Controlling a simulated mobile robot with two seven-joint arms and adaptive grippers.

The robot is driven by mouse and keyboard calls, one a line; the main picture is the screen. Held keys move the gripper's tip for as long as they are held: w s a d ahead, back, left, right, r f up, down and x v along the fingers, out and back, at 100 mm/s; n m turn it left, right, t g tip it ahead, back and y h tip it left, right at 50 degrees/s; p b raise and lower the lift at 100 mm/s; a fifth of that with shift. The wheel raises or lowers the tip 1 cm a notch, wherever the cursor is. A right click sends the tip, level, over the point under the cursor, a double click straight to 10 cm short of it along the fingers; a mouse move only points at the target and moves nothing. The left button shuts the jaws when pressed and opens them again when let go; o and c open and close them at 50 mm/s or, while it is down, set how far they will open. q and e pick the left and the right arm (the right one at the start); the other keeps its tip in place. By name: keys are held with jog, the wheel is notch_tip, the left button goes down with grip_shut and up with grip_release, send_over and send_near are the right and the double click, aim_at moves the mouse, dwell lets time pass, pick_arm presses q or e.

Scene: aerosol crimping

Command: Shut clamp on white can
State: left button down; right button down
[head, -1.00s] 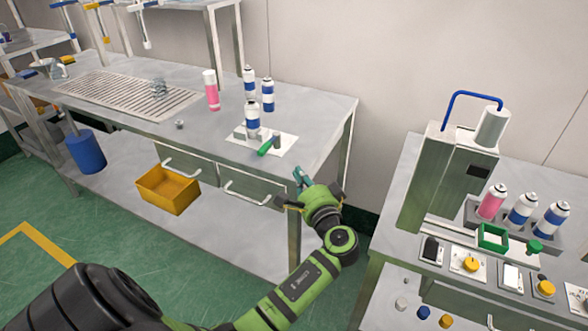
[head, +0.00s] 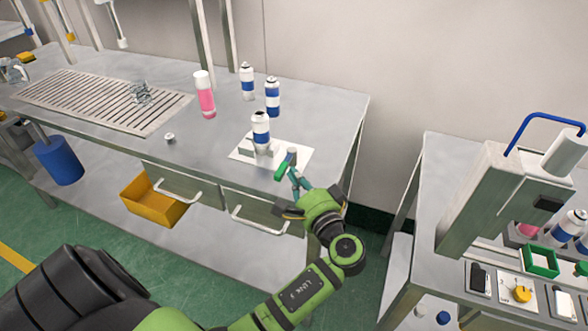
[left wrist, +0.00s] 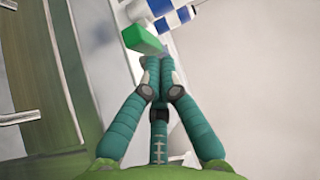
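A white can with a blue band (head: 261,130) stands upright at the clamp fixture on a white plate (head: 244,150) on the workbench. The clamp's green handle (head: 284,168) slants up at the can's right front side. My left gripper (head: 296,180) is at the bench's front edge, its fingertips close to the handle. In the left wrist view, the fingers (left wrist: 154,72) meet at their tips just under the green handle (left wrist: 141,39); I cannot tell whether they touch it. The clamp's jaw against the can is too small to tell. My right gripper is out of view.
Two blue-banded cans (head: 272,97) and a pink can (head: 204,95) stand behind on the bench. A small cap (head: 169,138) lies near the front. A yellow bin (head: 153,203) is below. A crimping machine (head: 500,200) stands on the right table.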

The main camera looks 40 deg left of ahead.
pick_arm(q)
jog(key=shift+w+a+f, duration=0.1)
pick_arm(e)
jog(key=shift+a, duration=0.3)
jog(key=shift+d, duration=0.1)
pick_arm(q)
jog(key=shift+s+a, duration=0.25)
jog(key=shift+a, duration=0.2)
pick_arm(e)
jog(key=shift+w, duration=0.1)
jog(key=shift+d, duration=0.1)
